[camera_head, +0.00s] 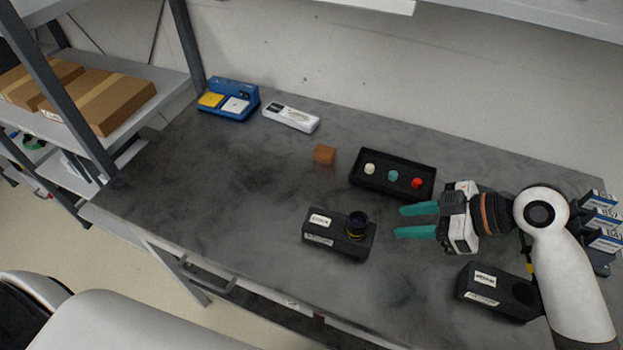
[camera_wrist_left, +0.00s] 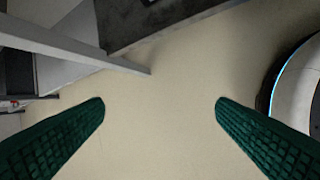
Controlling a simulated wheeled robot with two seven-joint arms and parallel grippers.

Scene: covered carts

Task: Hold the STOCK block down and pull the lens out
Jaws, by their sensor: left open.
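A black block (camera_head: 325,237) with white labels stands near the front middle of the table. The dark cylindrical lens (camera_head: 357,222), with a yellow ring near its base, stands upright in that block's right end. A second black labelled block (camera_head: 482,291) lies at the front right, with a dark round hole in its top. The lettering is too small to tell which is STOCK. My right gripper (camera_head: 404,221) is open and empty, its teal fingers pointing left, just right of the lens. My left gripper (camera_wrist_left: 160,102) is open and empty over the floor.
A black tray (camera_head: 393,184) with white, teal and red round pieces lies behind the lens block. Blue-white boxes (camera_head: 601,222) stand at right. The table's left is clear.

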